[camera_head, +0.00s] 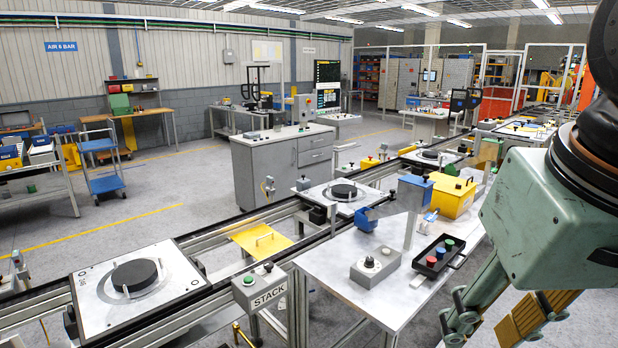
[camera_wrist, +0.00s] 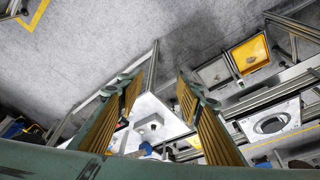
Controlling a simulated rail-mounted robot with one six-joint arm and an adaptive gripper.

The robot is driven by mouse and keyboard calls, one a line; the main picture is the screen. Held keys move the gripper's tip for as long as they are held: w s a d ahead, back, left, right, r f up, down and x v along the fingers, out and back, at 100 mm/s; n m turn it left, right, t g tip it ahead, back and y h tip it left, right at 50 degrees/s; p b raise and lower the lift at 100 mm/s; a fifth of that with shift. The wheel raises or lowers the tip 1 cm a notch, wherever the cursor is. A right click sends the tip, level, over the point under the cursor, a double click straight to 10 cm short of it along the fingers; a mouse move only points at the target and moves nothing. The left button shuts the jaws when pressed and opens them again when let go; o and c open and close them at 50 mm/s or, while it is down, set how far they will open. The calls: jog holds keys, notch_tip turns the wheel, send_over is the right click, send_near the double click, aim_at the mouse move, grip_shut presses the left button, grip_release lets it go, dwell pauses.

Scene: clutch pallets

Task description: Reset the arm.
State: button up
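My gripper (camera_head: 505,312) hangs at the right edge of the head view, in front of the steel worktable (camera_head: 335,268). In the wrist view my gripper (camera_wrist: 158,88) shows two ribbed tan fingers spread well apart, with nothing between them. It is open and empty, and the table (camera_wrist: 177,127) lies below, beyond the fingertips. In the head view, part of my arm and the lower end of the fingers are cut off by the frame.
A pallet (camera_head: 90,312) with a black disc (camera_head: 135,275) sits on the conveyor at the left. The table holds a yellow box (camera_head: 453,197), a black button tray (camera_head: 438,257) and a grey button box (camera_head: 375,267).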

jog(key=shift+n, duration=0.3)
jog(key=shift+s+f, duration=0.4)
jog(key=shift+s, duration=0.35)
jog(key=shift+s+f, duration=0.35)
jog(key=shift+s, duration=0.35)
jog(key=shift+s+f, duration=0.4)
jog(key=shift+s, duration=0.35)
jog(key=shift+c, duration=0.7)
